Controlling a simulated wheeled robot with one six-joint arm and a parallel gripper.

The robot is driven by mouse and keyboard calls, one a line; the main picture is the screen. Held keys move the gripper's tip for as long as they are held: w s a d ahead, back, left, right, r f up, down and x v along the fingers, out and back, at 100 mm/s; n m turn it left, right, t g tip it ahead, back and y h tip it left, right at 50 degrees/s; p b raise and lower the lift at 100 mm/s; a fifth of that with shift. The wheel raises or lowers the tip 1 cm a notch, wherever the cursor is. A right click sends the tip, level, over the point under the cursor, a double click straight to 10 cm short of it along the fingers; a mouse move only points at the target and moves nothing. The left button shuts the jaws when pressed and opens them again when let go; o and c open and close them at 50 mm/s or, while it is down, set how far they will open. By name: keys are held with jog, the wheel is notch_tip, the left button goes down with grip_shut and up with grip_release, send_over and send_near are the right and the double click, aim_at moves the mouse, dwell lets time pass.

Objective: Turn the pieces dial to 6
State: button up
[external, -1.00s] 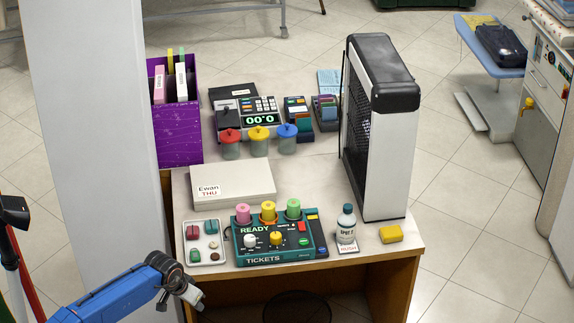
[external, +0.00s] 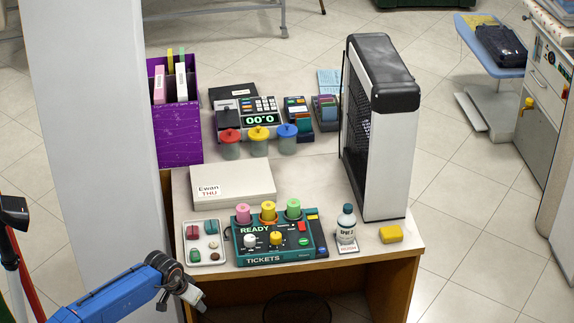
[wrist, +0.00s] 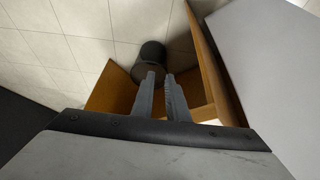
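The teal ticket machine (external: 272,257), marked READY and TICKETS, sits at the front of the counter in the external view. My gripper (external: 199,303) is low at the counter's front left, below the top and apart from the machine. In the wrist view my gripper (wrist: 160,76) shows two fingers with a gap between them and nothing held. The machine is not visible there.
A tray of small items (external: 205,256) lies left of the machine. Pink, yellow and green rolls (external: 268,211) stand behind the dials. A bottle (external: 346,228) and yellow block (external: 391,234) are to the right. The wrist view shows a dark bin (wrist: 151,55) under the counter.

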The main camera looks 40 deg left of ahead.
jog(key=o, duration=0.7)
jog(key=shift+w+r+n, duration=0.25)
jog(key=shift+w+r, duration=0.15)
jog(key=shift+r, duration=0.15)
jog(key=shift+w+r+n, duration=0.25)
jog(key=shift+w+r, duration=0.1)
jog(key=shift+r, duration=0.2)
notch_tip(320, 180, up, 26)
jog(key=n+g, duration=0.5)
jog(key=n, duration=1.4)
send_over(276, 234)
notch_tip(276, 234, down, 17)
jog(key=shift+d+f, duration=0.1)
jog(key=shift+f, duration=0.1)
jog(key=c, duration=1.1)
